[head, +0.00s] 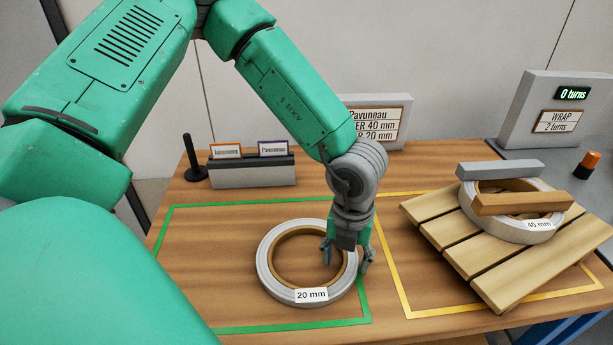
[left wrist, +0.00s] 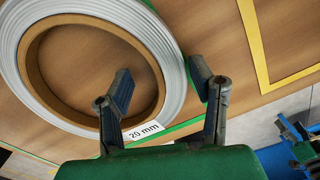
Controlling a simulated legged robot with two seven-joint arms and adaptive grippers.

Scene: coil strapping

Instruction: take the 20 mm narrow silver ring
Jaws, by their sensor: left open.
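The narrow silver ring (head: 272,284), with a brown inner core and a "20 mm" label, lies flat on the wooden table inside the green outline. It also shows in the left wrist view (left wrist: 172,50). My left gripper (head: 348,256) points down at the ring's right side, open and empty. In the left wrist view its fingers (left wrist: 162,74) are apart, one over the ring's hole and the other just outside its outer edge, with the ring's wall between them. How low the fingertips are is hard to tell.
A "40 mm" ring (head: 512,230) with grey and brown bars on top lies on a wooden pallet (head: 440,232) at the right. A card holder (head: 252,174), a black post (head: 192,160) and a sign (head: 392,118) stand at the back. A "0 turns" display panel (head: 545,110) stands back right.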

